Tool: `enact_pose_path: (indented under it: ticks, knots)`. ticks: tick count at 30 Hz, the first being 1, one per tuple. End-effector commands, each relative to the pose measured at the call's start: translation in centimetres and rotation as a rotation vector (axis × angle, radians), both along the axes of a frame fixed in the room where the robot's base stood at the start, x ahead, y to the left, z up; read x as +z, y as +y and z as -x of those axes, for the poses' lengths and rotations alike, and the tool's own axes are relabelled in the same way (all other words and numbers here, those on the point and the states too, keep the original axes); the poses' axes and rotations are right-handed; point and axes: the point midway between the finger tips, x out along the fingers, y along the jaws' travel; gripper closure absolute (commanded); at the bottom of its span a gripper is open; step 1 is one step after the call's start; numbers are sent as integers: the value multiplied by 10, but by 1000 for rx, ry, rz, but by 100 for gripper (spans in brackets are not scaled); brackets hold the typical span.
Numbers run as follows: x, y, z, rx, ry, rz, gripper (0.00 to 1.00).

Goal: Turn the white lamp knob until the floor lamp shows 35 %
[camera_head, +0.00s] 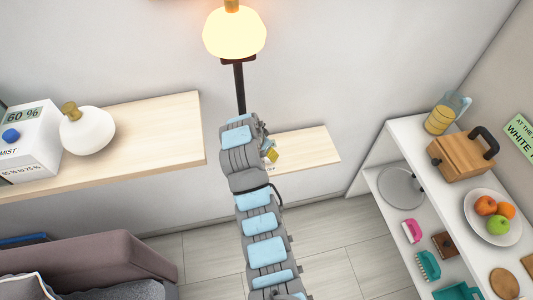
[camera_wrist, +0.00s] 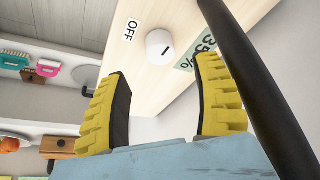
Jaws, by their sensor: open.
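The white lamp knob (camera_wrist: 160,46), with a dark pointer line, is on a pale wooden ledge in the wrist view. It lies beyond my open, empty gripper (camera_wrist: 166,72), between the two yellow fingers in the picture and apart from them. An "OFF" label (camera_wrist: 131,30) is left of it. A greenish display (camera_wrist: 197,52) right of it reads 35%, partly covered by a finger. The floor lamp (camera_head: 235,33) glows warm in the head view. Its black pole (camera_wrist: 262,85) crosses the wrist view at right. In the head view my arm hides the knob.
The ledge (camera_head: 312,147) shows right of my arm. A longer wooden shelf (camera_head: 160,125) at left holds a white mist box (camera_head: 28,145) and a round white diffuser (camera_head: 87,130). A white shelf unit (camera_head: 408,135) with fruit and other items stands right.

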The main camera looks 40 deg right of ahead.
Motion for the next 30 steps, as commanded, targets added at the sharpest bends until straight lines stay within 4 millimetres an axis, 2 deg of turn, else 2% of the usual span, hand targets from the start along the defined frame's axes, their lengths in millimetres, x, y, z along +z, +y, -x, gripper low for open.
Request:
enact_pose_path:
  ticks: [4,10,30]
  knots:
    - [21,8,0,2,-5,3,34]
    - [38,15,2,1,-5,2,34]
    - [42,17,3,0,-3,2,34]
